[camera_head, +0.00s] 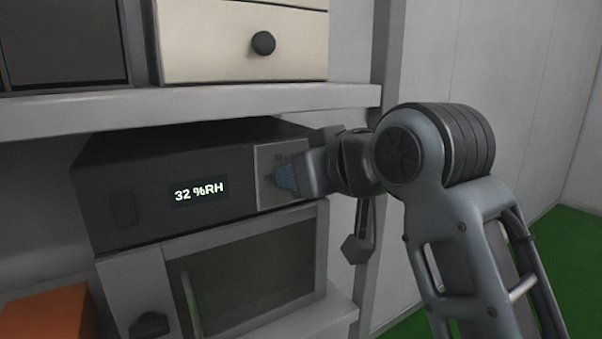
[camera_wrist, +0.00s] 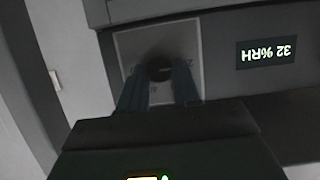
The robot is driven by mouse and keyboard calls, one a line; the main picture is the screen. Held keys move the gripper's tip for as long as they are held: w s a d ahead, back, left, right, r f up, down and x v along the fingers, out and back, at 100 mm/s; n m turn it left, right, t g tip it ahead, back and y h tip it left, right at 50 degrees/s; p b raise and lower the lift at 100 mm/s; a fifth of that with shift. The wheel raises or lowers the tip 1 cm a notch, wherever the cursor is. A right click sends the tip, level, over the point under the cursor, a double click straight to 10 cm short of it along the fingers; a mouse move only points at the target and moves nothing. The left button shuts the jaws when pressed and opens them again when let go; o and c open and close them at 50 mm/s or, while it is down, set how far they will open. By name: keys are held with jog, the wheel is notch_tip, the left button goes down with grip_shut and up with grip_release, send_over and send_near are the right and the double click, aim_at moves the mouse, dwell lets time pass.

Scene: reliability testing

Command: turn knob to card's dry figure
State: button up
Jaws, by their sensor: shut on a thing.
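A dark grey unit (camera_head: 140,165) with a lit display (camera_head: 199,190) reading "32 %RH" sits under a shelf. The display also shows upside down in the wrist view (camera_wrist: 266,52). A pale square panel (camera_head: 266,192) is at the right end of the unit's front. In the wrist view a round dark knob (camera_wrist: 159,68) is at the middle of this panel, with small marks around it too blurred to read. My gripper (camera_head: 288,178) is shut on the knob; its blue fingers (camera_wrist: 158,90) lie on either side of it. I see no readable card.
A pale shelf (camera_head: 200,107) runs just above the unit, with a drawer (camera_head: 215,50) on it. Below is a cabinet with a windowed door (camera_head: 250,270) and a dark latch (camera_head: 150,325). An orange box (camera_head: 45,315) is at lower left.

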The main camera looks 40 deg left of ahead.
jog(key=o, duration=1.1)
jog(key=shift+f, duration=0.1)
jog(key=shift+c, duration=0.2)
jog(key=v, duration=0.7)
jog(key=shift+s+d+r+b, duration=0.2)
jog(key=shift+d+b, duration=0.1)
jog(key=shift+b, duration=0.15)
jog(key=shift+w, duration=0.1)
